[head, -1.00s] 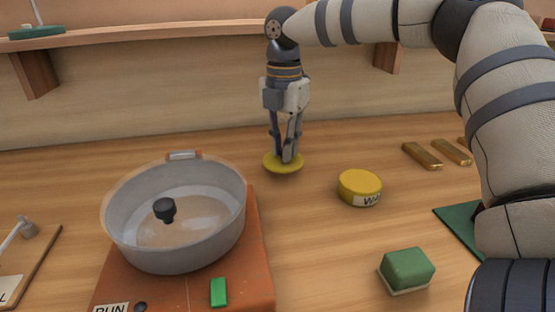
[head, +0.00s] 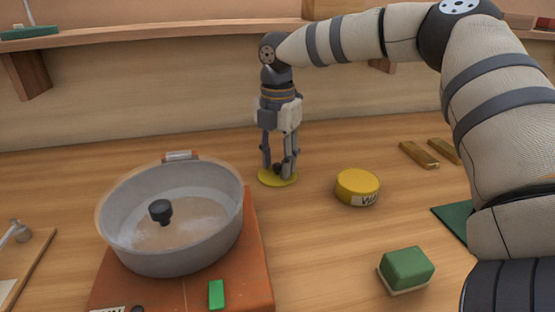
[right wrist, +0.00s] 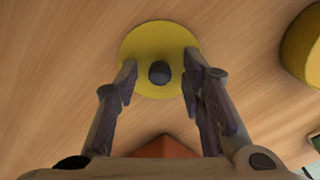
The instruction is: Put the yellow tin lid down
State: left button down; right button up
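The yellow tin lid (head: 277,184) is a flat round disc with a dark knob in its middle. It lies flat on the wooden bench top, behind and to the right of the grey pan. My right gripper (head: 277,174) points straight down over it, open, with one finger on each side of the knob. In the right wrist view the lid (right wrist: 150,40) shows from above, and there is a gap between the knob (right wrist: 160,72) and each finger of the right gripper (right wrist: 160,85). My left gripper is not in view.
A grey pan (head: 120,235) on an orange base (head: 255,265) stands at front left. A yellow tin (head: 357,184) stands right of the lid. A green block (head: 406,267) and brass bars (head: 418,154) lie further right. A shelf (head: 150,35) runs along the back.

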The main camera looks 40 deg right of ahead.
aim_at(278, 164)
notch_tip(278, 164, up, 12)
jog(key=shift+r, duration=0.15)
dwell(0.4)
